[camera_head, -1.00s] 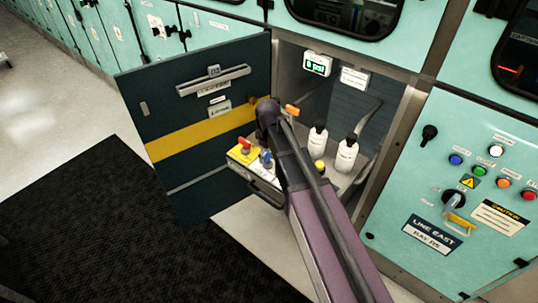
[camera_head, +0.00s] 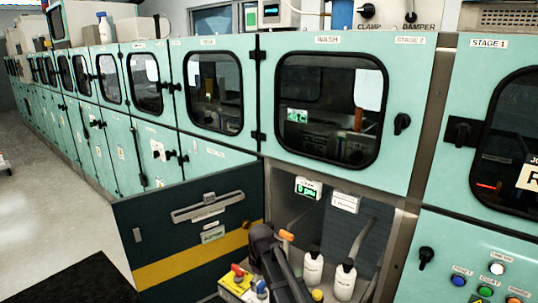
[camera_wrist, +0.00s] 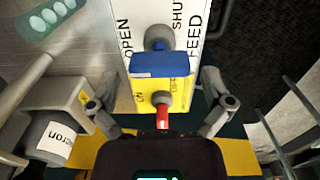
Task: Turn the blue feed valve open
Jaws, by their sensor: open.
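The blue feed valve handle (camera_wrist: 160,64) is a flat bar lying crosswise in the wrist view, on a white panel lettered OPEN, SHUT and FEED. In the head view the blue handle (camera_head: 261,287) shows low beside my arm. A red handle (camera_wrist: 162,117) on a yellow panel is nearer my gripper; the red handle also shows in the head view (camera_head: 238,270). My gripper (camera_wrist: 160,101) is open, its fingers to either side of the red handle and short of the blue one. My arm hides the gripper in the head view.
White bottles (camera_head: 313,267) stand in the open bay right of my arm. A lettered bottle (camera_wrist: 55,137) is close to the left finger in the wrist view. A display (camera_head: 308,188) hangs above.

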